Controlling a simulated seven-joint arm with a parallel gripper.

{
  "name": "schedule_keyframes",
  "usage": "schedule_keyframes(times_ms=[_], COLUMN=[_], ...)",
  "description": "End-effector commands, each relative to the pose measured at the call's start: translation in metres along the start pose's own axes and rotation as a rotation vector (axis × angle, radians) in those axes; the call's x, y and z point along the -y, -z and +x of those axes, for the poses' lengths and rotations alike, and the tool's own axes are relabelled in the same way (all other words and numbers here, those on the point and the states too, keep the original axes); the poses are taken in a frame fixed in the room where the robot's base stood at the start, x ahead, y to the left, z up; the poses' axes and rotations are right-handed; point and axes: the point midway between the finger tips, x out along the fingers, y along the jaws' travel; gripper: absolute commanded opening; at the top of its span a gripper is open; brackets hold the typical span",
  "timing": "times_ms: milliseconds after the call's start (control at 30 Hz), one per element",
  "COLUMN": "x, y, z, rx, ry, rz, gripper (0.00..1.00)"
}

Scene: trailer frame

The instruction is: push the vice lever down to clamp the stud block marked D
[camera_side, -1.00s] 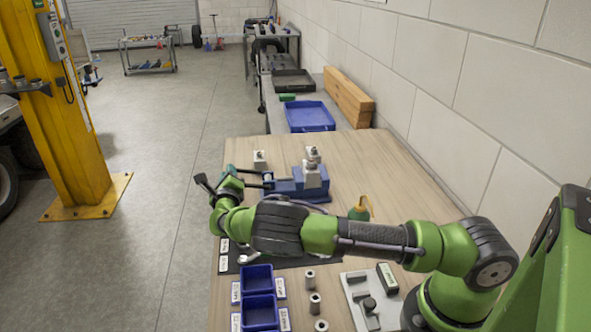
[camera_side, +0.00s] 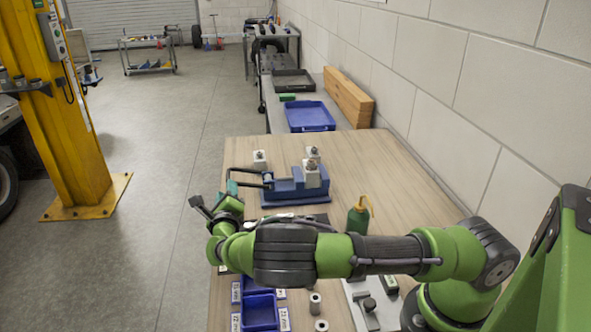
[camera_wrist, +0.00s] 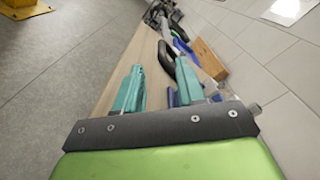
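The blue vice (camera_side: 295,190) stands on the wooden bench in the side view. A pale stud block (camera_side: 311,174) sits at the vice; another (camera_side: 312,153) is just behind it and a third (camera_side: 260,158) stands behind and left. Their letters are too small to read, so I cannot tell which is D. The black lever (camera_side: 246,169) reaches left from the vice. My gripper (camera_side: 233,187) is at the lever's left end. In the wrist view my gripper (camera_wrist: 158,88) has its teal fingers apart, with a dark bar (camera_wrist: 165,62), probably the lever, by the right finger. Contact is unclear.
A green bottle (camera_side: 357,220) stands right of the vice, close behind my arm. Blue bins (camera_side: 260,312), metal cylinders (camera_side: 315,303) and a grey fixture plate (camera_side: 370,312) are on the near bench.

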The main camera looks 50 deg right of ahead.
Motion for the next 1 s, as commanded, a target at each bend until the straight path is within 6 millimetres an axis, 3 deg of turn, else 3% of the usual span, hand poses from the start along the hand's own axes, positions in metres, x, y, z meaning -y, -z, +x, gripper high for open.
schedule_keyframes(times_ms=[200,400,867,1000], x=[-0.001,-0.001,0.0,0.017], y=[-0.001,0.0,0.001,0.013], z=[-0.051,-0.077,-0.084,-0.076], rx=[0.002,0.001,-0.006,-0.113], ry=[-0.004,-0.003,-0.002,0.008], rz=[0.001,0.0,0.006,0.13], gripper=[0.39,0.39,0.39,0.39])
